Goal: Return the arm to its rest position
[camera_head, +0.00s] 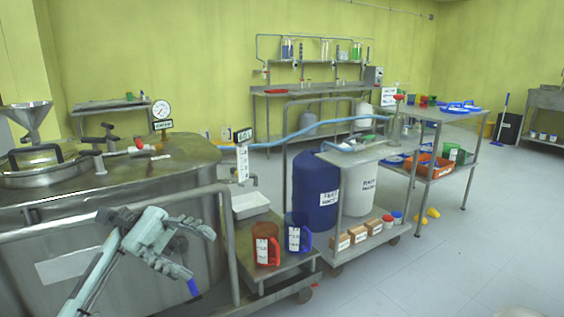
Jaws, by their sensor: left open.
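My left arm (97,272) comes in from the lower left, pale grey-green. My left gripper (196,252) is at its upper end, in front of the steel tank's side and close to the tank's rail in the picture. I cannot tell how far the gripper is from the rail. My right gripper is not in view.
The large steel tank (120,200) fills the left. A low cart shelf (265,270) beside it holds a red jug (265,240) and a blue jug (297,232). A blue drum (315,188) and white drum (358,190) stand right. Floor (440,265) is free at right.

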